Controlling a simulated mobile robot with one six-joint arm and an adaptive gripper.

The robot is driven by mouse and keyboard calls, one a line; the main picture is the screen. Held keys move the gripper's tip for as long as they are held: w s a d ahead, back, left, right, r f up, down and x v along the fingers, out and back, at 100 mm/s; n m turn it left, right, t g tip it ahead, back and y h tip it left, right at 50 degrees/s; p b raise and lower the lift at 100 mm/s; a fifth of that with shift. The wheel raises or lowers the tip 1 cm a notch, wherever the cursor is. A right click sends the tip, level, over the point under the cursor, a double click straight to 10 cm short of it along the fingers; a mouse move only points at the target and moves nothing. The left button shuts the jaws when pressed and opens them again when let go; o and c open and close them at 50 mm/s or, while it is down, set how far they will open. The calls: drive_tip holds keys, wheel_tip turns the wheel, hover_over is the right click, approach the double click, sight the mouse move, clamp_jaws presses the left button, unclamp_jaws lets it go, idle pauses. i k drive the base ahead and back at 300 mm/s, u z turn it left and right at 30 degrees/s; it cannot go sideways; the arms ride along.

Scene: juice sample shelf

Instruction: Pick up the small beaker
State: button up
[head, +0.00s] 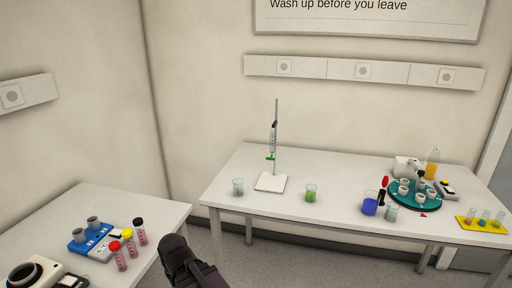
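Several glass beakers stand upright on the right-hand table. A beaker with pale bluish content (238,187) is at the left by the burette stand, and one with green liquid (311,193) is right of the stand. A beaker with blue liquid (370,205) and a pale one (392,212) stand close together near the front edge. They look similar in size, so I cannot tell which is the small beaker. The dark end of my arm, with my gripper (174,245), shows at the bottom, well short of the beakers. Its fingers are not clear.
The burette stand (271,182) rises near the left of the right-hand table. A teal round tray (396,198) with cups and a yellow rack (468,224) are at the right. A left table (150,212) holds capped tubes and instruments. A gap separates the tables.

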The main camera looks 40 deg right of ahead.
sight(311, 189)
drive_tip(key=u, duration=0.65)
drive_tip(key=k, duration=1.15)
drive_tip(key=z, duration=1.8)
drive_tip(key=i, duration=0.35)
drive_tip(key=u, duration=0.4)
